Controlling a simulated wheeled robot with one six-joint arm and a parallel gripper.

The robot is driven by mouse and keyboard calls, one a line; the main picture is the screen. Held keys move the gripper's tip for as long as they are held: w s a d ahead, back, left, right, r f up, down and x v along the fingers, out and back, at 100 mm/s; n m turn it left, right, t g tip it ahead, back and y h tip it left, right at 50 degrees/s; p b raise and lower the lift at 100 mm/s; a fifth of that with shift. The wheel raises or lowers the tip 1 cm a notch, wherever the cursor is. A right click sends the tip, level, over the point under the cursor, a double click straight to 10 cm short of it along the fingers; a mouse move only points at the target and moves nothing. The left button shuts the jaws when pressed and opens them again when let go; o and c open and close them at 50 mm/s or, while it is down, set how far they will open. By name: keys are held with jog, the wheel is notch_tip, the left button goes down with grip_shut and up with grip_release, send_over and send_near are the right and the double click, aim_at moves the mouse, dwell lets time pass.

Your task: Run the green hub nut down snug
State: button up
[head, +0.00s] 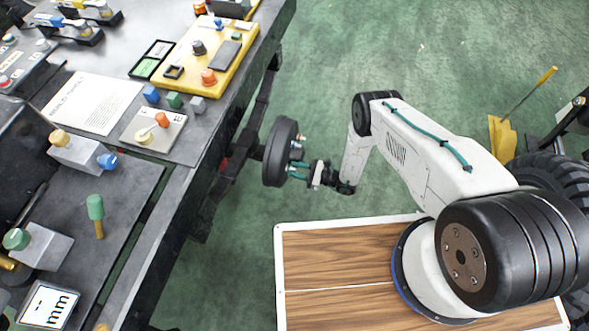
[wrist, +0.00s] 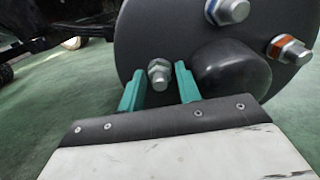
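The dark wheel hub (head: 277,152) stands upright beside the bench in the head view, and its dark face (wrist: 205,50) fills the upper wrist view. A grey hex nut (wrist: 159,72) sits on the hub's lower left; I cannot make out a green ring on it. My gripper (wrist: 159,76) has its teal fingers on either side of this nut, with gaps showing on both sides. In the head view my gripper (head: 297,171) is at the hub's right face, and the nut is not clear there. Two other nuts show, one with a blue ring (wrist: 230,11) and one with an orange ring (wrist: 288,49).
A black domed hub centre (wrist: 232,69) bulges just right of my right finger. The cluttered workbench (head: 190,185) is left of the hub in the head view. The green floor (head: 345,45) behind is mostly clear. A yellow dustpan (head: 502,138) stands at the far right.

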jog(key=shift+w+a, duration=0.1)
jog(key=shift+a, duration=0.2)
jog(key=c, duration=0.7)
jog(key=shift+m, duration=0.4)
jog(key=shift+w+d+f+m, duration=0.1)
jog(key=shift+m, duration=2.7)
jog(key=shift+w+d+f+m, duration=0.1)
jog(key=shift+w+m, duration=0.05)
jog(key=shift+m, duration=2.65)
jog(key=shift+w+m, duration=0.1)
jog(key=shift+m, duration=2.7)
